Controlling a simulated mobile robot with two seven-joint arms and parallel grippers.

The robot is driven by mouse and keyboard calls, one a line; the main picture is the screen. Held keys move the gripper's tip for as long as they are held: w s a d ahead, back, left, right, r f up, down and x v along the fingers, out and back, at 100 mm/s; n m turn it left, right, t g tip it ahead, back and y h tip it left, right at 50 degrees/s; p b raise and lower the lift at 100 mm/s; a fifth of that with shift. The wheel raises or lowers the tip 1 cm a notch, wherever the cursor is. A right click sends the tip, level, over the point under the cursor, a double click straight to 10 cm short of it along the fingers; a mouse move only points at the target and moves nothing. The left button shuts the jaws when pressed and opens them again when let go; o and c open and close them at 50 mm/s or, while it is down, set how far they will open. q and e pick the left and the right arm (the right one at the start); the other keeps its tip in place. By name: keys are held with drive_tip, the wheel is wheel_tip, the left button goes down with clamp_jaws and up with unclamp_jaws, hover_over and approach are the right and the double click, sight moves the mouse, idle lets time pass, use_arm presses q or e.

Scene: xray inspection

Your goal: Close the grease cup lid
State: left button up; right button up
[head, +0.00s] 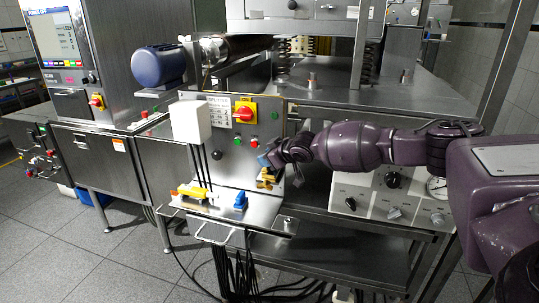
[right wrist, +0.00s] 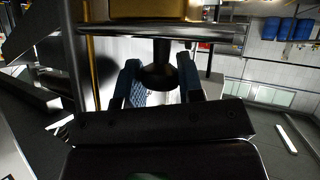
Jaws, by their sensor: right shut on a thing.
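The grease cup (head: 268,180) is a small brass-yellow fitting on the front of the machine, below the panel with the red and yellow switch. My right gripper (head: 265,162), with blue fingertips, is at the top of it and partly covers it. In the right wrist view the two blue fingers (right wrist: 160,82) stand on either side of a dark round knob (right wrist: 158,76) on a short stem, and are shut on it. The knob seems to belong to the lid; brass-coloured metal (right wrist: 155,9) lies beyond it. The lid's angle is hard to tell. My left gripper is out of view.
A metal shelf (head: 262,222) below the cup carries a yellow tool (head: 193,192) and a blue part (head: 240,201). A white box (head: 190,121) with hanging cables stands left of the switch panel (head: 225,112).

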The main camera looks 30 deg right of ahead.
drive_tip(key=o, duration=0.6)
drive_tip(key=shift+a+f, duration=0.1)
drive_tip(key=v, duration=1.1)
drive_tip(key=shift+p, duration=0.3)
